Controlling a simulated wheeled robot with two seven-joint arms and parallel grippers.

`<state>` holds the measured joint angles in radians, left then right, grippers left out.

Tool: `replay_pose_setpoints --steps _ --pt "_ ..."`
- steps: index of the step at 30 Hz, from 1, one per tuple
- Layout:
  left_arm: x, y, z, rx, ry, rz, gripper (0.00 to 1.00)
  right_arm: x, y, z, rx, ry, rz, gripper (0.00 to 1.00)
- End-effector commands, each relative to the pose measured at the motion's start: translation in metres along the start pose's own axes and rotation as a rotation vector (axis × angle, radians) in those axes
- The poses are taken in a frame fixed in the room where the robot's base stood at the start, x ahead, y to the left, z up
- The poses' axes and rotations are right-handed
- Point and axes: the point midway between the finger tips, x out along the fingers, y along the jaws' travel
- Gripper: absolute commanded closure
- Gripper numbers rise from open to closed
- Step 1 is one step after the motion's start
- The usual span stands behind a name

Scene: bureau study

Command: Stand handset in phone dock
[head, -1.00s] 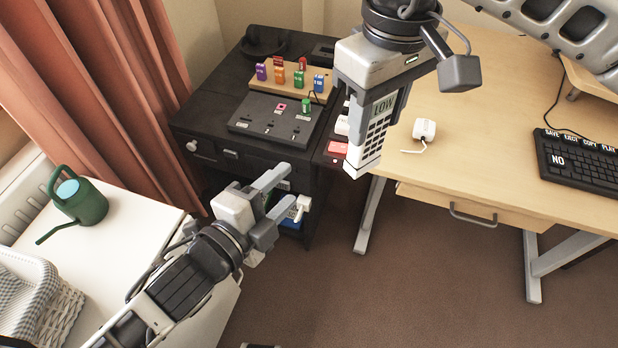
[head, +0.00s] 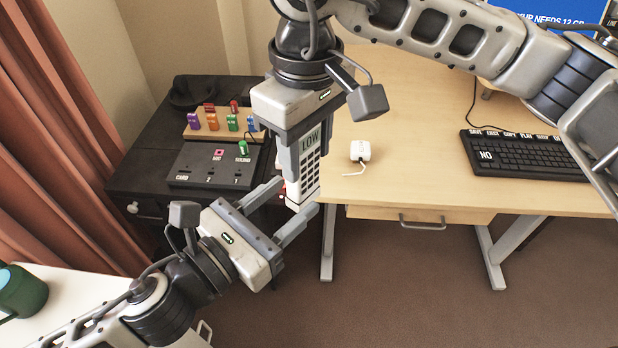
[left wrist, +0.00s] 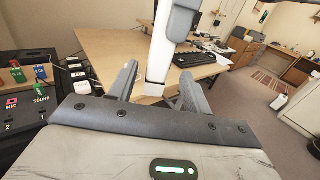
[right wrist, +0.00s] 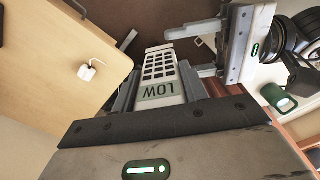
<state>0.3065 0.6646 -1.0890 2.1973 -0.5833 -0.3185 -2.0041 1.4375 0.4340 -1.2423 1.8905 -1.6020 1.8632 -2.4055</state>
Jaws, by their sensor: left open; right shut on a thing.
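The handset (head: 303,178) is white, with dark keys and a small screen reading LOW. My right gripper (head: 306,150) is shut on its screen end, and the handset hangs upright, keypad end down. The right wrist view shows its keypad (right wrist: 159,64) beyond the fingers. My left gripper (head: 294,200) is open, its fingers on either side of the handset's lower end. In the left wrist view the white lower end (left wrist: 157,68) shows between the open fingers; contact is not clear. I cannot make out the phone dock; the area behind the handset is hidden.
A black cabinet (head: 125,182) at left bears a switch panel (head: 205,172) and a wooden rack of coloured tags (head: 200,135). The desk (head: 420,120) at right holds a white corded block (head: 360,151) and a keyboard (head: 525,153). Open floor lies in front.

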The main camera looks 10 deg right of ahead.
Motion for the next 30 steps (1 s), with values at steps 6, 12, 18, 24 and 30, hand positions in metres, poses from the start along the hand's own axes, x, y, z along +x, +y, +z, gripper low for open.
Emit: replay_pose_setpoints --steps 6,12,18,24,30 --pt "0.04 -0.001 0.001 -0.001 -0.002 -0.001 0.51 0.0 0.0 0.0 0.0 0.001 0.0 0.8" --pt "0.06 -0.001 0.001 -0.002 -0.001 -0.001 0.51 0.0 0.0 0.0 0.0 0.001 0.0 0.8" --pt "0.064 0.0 0.0 -0.002 0.001 0.0 0.51 0.0 0.0 0.0 0.0 0.001 0.0 0.8" --pt "0.064 0.0 0.0 -0.002 0.001 0.0 0.59 0.0 0.0 0.0 0.0 0.001 0.0 0.8" --pt "0.064 -0.001 0.0 -0.003 0.0 -0.003 1.0 -0.001 0.0 0.0 -0.001 0.002 0.0 0.8"
